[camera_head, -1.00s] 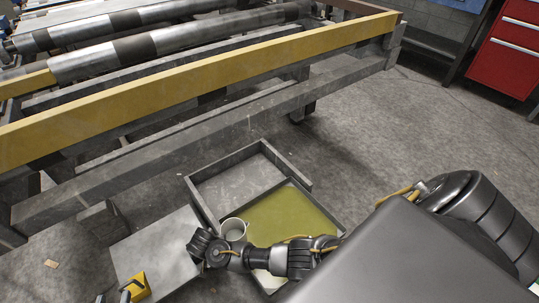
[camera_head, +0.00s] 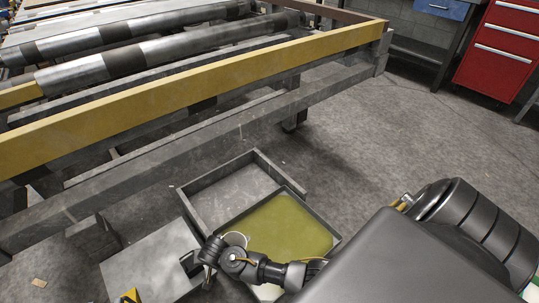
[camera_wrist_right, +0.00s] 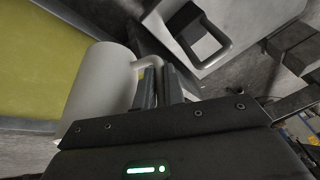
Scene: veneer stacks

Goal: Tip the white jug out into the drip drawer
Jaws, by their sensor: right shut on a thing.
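The white jug (camera_wrist_right: 100,85) is beside my right gripper in the right wrist view, with its handle (camera_wrist_right: 148,66) between the fingers. My right gripper (camera_wrist_right: 160,88) is shut on that handle. In the head view only a pale bit of the jug's rim (camera_head: 236,236) shows past my wrist; I cannot tell how far it is tilted. The drip drawer (camera_head: 187,205) is a grey open frame with a bare grey part and an olive-green part (camera_head: 285,228). The jug is over or near its front left side. My left gripper is not in view.
A yellow object (camera_head: 130,296) is at the bottom edge. The roller frame with its yellow rail (camera_head: 200,92) runs behind. Floor to the right is clear.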

